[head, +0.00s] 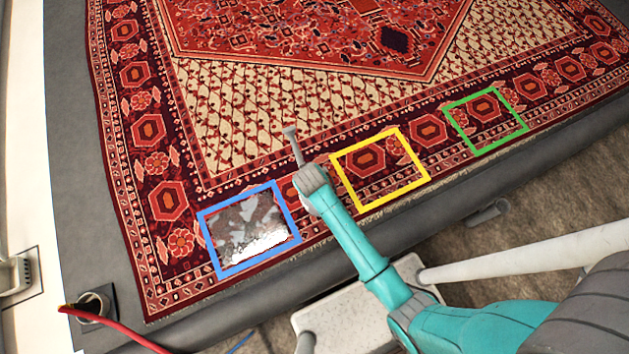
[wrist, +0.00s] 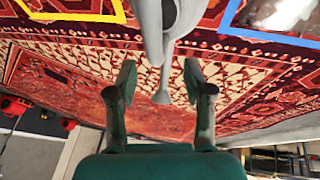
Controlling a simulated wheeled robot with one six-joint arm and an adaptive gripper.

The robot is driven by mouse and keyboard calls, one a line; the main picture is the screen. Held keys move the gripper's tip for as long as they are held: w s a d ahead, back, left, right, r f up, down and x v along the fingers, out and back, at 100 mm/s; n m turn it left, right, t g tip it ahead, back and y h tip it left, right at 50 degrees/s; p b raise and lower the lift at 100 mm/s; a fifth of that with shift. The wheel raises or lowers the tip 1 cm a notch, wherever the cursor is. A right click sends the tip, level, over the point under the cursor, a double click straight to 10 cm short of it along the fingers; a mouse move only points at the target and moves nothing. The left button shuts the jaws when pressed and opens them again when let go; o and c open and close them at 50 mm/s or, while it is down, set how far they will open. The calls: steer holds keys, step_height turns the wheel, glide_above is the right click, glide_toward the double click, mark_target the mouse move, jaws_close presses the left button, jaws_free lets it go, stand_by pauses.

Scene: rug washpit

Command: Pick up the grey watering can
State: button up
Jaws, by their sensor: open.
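The grey watering can (wrist: 150,28) is at the top middle of the wrist view, partly cut off by the frame edge. Its thin spout with a flared end (wrist: 162,96) shows between my fingers. In the head view only the grey spout (head: 292,138) shows clearly, above the end of my arm; my arm covers the rest. My gripper (wrist: 159,75) is open, with one finger on each side of the spout and nothing held. Gaps show between the fingers and the can. The can is over the rug, between the blue and yellow frames.
The patterned rug (head: 220,110) lies under the can. A blue frame (head: 205,238) encloses a shiny grey-white patch; a yellow frame (head: 413,150) and a green frame (head: 515,112) lie to the right. A red hose (head: 125,330) and a pale step (head: 350,320) are near the front.

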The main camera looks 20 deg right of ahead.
steer(key=x, duration=0.4)
steer(key=shift+s+d+f, duration=0.2)
steer(key=shift+d, duration=0.2)
steer(key=shift+w+d+f, duration=0.1)
steer(key=shift+w+f, duration=0.15)
steer(key=shift+f, duration=0.3)
steer(key=shift+c, duration=0.3)
jaws_close()
steer(key=shift+r, duration=0.1)
